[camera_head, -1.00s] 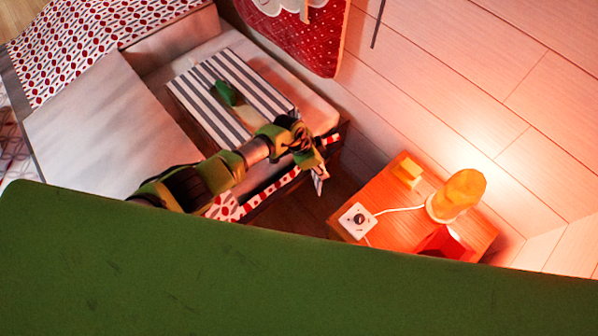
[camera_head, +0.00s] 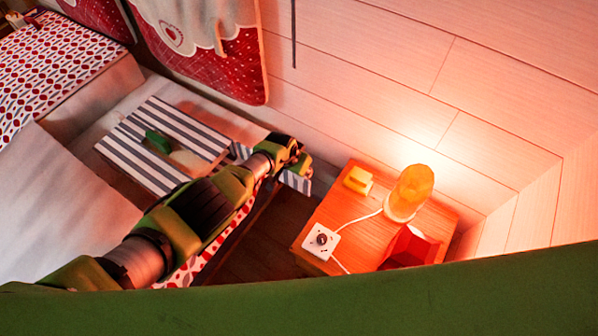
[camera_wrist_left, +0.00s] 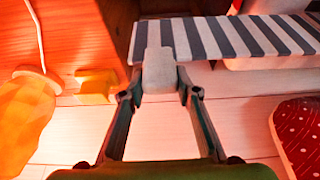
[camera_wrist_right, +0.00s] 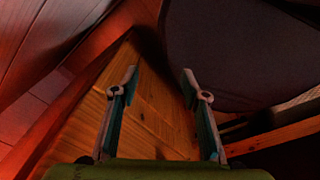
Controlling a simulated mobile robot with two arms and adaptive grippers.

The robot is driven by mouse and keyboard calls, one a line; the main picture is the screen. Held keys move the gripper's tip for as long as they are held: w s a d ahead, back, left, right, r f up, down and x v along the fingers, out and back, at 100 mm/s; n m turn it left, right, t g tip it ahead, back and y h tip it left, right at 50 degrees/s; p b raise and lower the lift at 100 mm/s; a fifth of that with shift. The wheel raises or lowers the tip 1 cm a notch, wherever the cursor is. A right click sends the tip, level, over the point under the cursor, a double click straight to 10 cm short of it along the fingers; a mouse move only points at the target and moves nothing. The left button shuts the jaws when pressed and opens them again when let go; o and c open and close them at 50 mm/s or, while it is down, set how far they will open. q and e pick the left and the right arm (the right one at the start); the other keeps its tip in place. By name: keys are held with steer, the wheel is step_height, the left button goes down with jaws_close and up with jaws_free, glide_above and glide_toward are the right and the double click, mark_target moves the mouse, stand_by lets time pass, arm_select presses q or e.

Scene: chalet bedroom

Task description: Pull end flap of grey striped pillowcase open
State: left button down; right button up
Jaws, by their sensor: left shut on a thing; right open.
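The grey and white striped pillowcase (camera_head: 118,150) lies on the bed in the head view, with a small green item (camera_head: 158,141) and a pale patch on top. Its striped end flap (camera_head: 296,182) reaches out past the bed's edge under my left gripper (camera_head: 303,163). In the left wrist view the flap (camera_wrist_left: 230,38) runs to the right from the gripper (camera_wrist_left: 158,82), which is shut on its plain pale end. My forearm hides part of the pillowcase's near side. My right gripper (camera_wrist_right: 157,85) is open and empty in the right wrist view.
A wooden nightstand (camera_head: 345,205) stands right of the flap, holding a lit orange lamp (camera_head: 411,190), a yellow block (camera_head: 358,180) and a white socket box (camera_head: 320,241). The panelled wall (camera_head: 400,70) is close behind. Wooden floor (camera_wrist_right: 150,110) lies below my right gripper.

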arm_select(q)
steer(key=shift+w, duration=0.15)
arm_select(e)
steer(key=shift+a, duration=0.55)
steer(key=shift+d, duration=0.15)
arm_select(q)
steer(key=c, duration=1.5)
jaws_free()
arm_select(e)
steer(key=shift+d, duration=0.3)
steer(key=shift+d, duration=0.15)
